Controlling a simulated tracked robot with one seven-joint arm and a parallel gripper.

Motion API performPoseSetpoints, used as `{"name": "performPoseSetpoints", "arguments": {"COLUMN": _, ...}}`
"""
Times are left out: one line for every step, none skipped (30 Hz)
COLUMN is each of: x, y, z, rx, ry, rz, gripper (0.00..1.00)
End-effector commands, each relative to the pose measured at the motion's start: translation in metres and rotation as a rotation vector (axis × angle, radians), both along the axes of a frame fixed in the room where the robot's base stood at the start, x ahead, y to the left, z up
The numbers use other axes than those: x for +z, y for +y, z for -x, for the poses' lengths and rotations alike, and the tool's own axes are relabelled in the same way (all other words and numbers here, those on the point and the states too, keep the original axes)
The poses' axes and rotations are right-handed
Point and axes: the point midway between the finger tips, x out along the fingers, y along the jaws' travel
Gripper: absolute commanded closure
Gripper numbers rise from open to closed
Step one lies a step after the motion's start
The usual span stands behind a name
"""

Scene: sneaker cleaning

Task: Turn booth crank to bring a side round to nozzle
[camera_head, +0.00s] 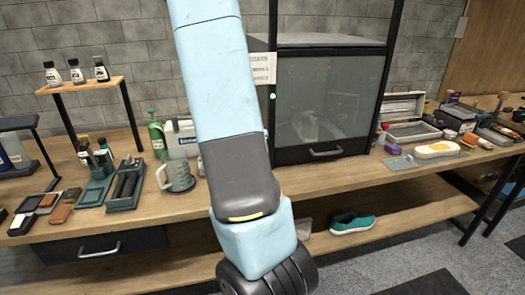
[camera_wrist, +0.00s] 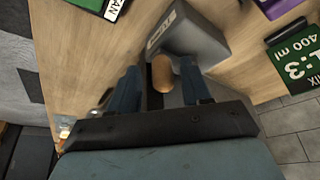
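The booth (camera_head: 330,100) is a dark-framed cabinet with a cloudy glass front and a bar handle, at the back of the bench in the head view. A pale shape (camera_head: 310,126) shows dimly behind the glass; I cannot tell its facing, and no nozzle is clear. In the wrist view a rounded orange-brown knob (camera_wrist: 162,74), seemingly the crank's grip, stands beside a grey labelled box (camera_wrist: 192,42). My gripper (camera_wrist: 160,88) is open, its two dark blue fingers on either side of the knob with gaps visible. My arm hides this area in the head view.
A clear jug (camera_head: 177,175) and a green bottle (camera_head: 157,133) stand left of my arm. An open case (camera_head: 405,108) and a yellow-topped sponge (camera_head: 436,149) lie right of the booth. A teal shoe (camera_head: 352,222) sits on the lower shelf. A green label (camera_wrist: 296,55) is at the wrist view's right.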

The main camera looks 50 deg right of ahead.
Motion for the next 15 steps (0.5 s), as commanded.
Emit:
{"name": "performPoseSetpoints", "arguments": {"x": 0.000, "y": 0.000, "z": 0.000, "rx": 0.000, "ry": -0.001, "rz": 0.001, "gripper": 0.52}}
{"name": "performPoseSetpoints", "arguments": {"x": 0.000, "y": 0.000, "z": 0.000, "rx": 0.000, "ry": -0.001, "rz": 0.001, "gripper": 0.52}}
{"name": "performPoseSetpoints", "arguments": {"x": 0.000, "y": 0.000, "z": -0.001, "rx": 0.000, "ry": -0.001, "rz": 0.001, "gripper": 0.52}}
{"name": "performPoseSetpoints", "arguments": {"x": 0.001, "y": 0.000, "z": -0.001, "rx": 0.001, "ry": -0.002, "rz": 0.001, "gripper": 0.52}}
{"name": "performPoseSetpoints", "arguments": {"x": 0.001, "y": 0.000, "z": -0.001, "rx": 0.001, "ry": -0.002, "rz": 0.001, "gripper": 0.52}}
{"name": "performPoseSetpoints", "arguments": {"x": 0.002, "y": 0.000, "z": -0.001, "rx": 0.001, "ry": -0.003, "rz": 0.001, "gripper": 0.52}}
{"name": "performPoseSetpoints", "arguments": {"x": 0.004, "y": 0.001, "z": -0.001, "rx": 0.002, "ry": -0.003, "rz": 0.002, "gripper": 0.52}}
{"name": "performPoseSetpoints", "arguments": {"x": 0.005, "y": 0.001, "z": -0.001, "rx": 0.002, "ry": -0.004, "rz": 0.002, "gripper": 0.52}}
{"name": "performPoseSetpoints", "arguments": {"x": 0.008, "y": 0.002, "z": -0.001, "rx": 0.002, "ry": -0.004, "rz": 0.003, "gripper": 0.52}}
{"name": "performPoseSetpoints", "arguments": {"x": 0.010, "y": 0.003, "z": -0.001, "rx": 0.002, "ry": -0.004, "rz": 0.003, "gripper": 0.52}}
{"name": "performPoseSetpoints", "arguments": {"x": 0.013, "y": 0.005, "z": -0.001, "rx": 0.003, "ry": -0.005, "rz": 0.002, "gripper": 0.52}}
{"name": "performPoseSetpoints", "arguments": {"x": 0.017, "y": 0.006, "z": -0.001, "rx": 0.002, "ry": -0.006, "rz": 0.002, "gripper": 0.52}}
{"name": "performPoseSetpoints", "arguments": {"x": 0.021, "y": 0.008, "z": 0.000, "rx": 0.003, "ry": -0.006, "rz": 0.003, "gripper": 0.52}}
{"name": "performPoseSetpoints", "arguments": {"x": 0.024, "y": 0.009, "z": 0.000, "rx": 0.004, "ry": -0.006, "rz": 0.003, "gripper": 0.52}}
{"name": "performPoseSetpoints", "arguments": {"x": 0.029, "y": 0.011, "z": 0.001, "rx": 0.004, "ry": -0.005, "rz": 0.002, "gripper": 0.52}}
